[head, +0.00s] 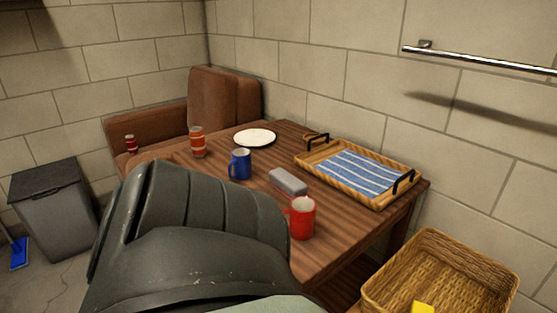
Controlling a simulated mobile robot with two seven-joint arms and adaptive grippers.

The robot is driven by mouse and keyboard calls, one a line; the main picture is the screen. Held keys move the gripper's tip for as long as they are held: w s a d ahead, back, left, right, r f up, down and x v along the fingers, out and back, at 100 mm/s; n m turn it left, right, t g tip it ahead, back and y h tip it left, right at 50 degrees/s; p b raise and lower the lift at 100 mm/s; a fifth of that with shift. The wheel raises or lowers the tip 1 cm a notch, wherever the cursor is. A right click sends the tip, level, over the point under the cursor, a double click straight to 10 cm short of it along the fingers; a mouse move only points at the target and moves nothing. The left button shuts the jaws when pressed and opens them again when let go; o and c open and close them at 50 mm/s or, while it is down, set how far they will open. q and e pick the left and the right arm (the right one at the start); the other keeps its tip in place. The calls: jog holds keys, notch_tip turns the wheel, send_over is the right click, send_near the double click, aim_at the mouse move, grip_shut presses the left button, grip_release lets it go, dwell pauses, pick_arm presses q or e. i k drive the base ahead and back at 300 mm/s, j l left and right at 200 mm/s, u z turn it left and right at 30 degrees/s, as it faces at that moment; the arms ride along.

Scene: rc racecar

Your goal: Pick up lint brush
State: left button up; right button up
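A small grey block with a pale top (288,182) lies on the wooden table between the blue mug and the red mug. It may be the lint brush, but it is too small to tell for sure. No other brush shows on the table. Neither of my grippers is in view. A large dark grey ribbed shape fills the lower foreground and hides the near left part of the table.
The table (335,222) also holds a blue mug (240,164), a red mug (302,218), a red can (198,142), a white plate (255,137) and a wicker tray (388,197). A brown armchair (213,100), grey bin (55,212) and wicker basket (465,262) stand around it.

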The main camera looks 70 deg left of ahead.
aim_at(291, 187)
jog(key=u, duration=2.25)
jog(key=z, duration=0.75)
jog(key=j+z, duration=0.35)
jog(key=k+j+z, duration=0.3)
jog(key=j+z, duration=0.35)
